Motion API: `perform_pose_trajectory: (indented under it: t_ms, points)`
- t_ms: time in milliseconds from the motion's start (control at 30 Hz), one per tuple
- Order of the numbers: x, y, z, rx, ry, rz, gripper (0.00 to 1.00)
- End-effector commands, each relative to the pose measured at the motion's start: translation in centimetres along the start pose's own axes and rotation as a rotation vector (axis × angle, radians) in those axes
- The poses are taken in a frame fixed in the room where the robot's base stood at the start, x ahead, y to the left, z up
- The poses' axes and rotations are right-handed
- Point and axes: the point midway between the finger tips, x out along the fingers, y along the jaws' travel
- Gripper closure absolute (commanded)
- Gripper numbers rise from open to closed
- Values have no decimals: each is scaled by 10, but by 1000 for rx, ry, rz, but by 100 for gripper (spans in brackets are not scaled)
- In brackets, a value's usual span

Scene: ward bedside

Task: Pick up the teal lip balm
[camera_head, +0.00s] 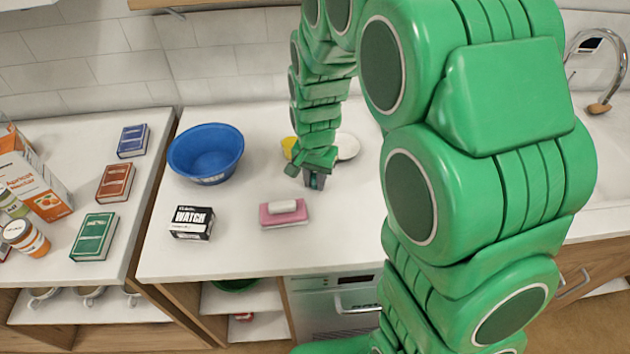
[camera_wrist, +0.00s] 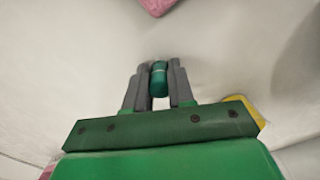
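The teal lip balm (camera_wrist: 159,79) is a small upright-looking cylinder with a lighter band, between the two grey fingers in the wrist view. My gripper (camera_wrist: 159,70) has its fingers close against both sides of it, and they appear shut on it. In the head view my gripper (camera_head: 314,182) points down low over the white counter, right of the pink dish. Only a small teal patch of the lip balm (camera_head: 314,181) shows there between the fingers. I cannot tell whether it touches the counter.
A pink dish (camera_head: 285,218) with a whitish bar lies left of my gripper. A blue bowl (camera_head: 205,165) and a WATCH box (camera_head: 191,222) stand farther left. A yellow item (camera_head: 289,147) and a white round item (camera_head: 347,148) are behind my arm. The counter's front is clear.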

Motion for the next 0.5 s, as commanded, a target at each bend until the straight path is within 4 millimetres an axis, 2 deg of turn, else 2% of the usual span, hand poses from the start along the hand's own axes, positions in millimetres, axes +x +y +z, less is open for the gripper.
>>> perform_pose_trajectory:
  t_ms: [33,100,500]
  points:
    - [0,0,0,0,0,0,90]
    - [0,0,0,0,0,0,100]
    - [-6,0,0,0,2,-1,100]
